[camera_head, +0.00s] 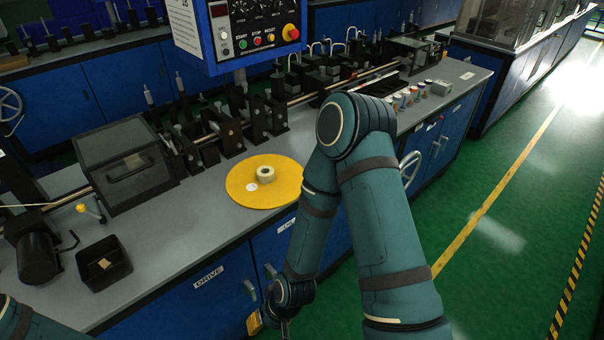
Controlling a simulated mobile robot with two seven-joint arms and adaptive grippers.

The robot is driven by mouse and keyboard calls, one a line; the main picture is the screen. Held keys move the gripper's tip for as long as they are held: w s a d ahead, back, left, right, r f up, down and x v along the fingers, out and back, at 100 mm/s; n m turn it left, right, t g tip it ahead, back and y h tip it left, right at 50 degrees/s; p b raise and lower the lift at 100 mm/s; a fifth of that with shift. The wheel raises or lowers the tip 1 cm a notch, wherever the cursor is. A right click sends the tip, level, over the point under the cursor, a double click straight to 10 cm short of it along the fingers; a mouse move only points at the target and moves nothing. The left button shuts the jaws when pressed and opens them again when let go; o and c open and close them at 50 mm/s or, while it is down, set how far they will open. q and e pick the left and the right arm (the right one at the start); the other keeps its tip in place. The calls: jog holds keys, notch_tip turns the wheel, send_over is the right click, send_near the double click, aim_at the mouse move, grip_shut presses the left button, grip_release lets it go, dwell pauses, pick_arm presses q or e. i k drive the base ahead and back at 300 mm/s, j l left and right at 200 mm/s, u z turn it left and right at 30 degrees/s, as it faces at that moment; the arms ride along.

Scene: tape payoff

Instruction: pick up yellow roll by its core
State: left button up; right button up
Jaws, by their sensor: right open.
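The yellow roll (240,186) lies flat on the grey bench top (205,225), near its front edge. Its pale raised core (265,174) stands at its middle with a dark hole in the top.
A dark clear-lidded box (122,165) and a row of black machine fixtures stand behind the roll. A blue control panel (240,30) hangs above. A small black bin (104,264) and a motor (34,250) are at left. The bench around the roll's front is clear.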

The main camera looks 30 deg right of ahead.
aim_at(262, 182)
jog(key=z, duration=0.7)
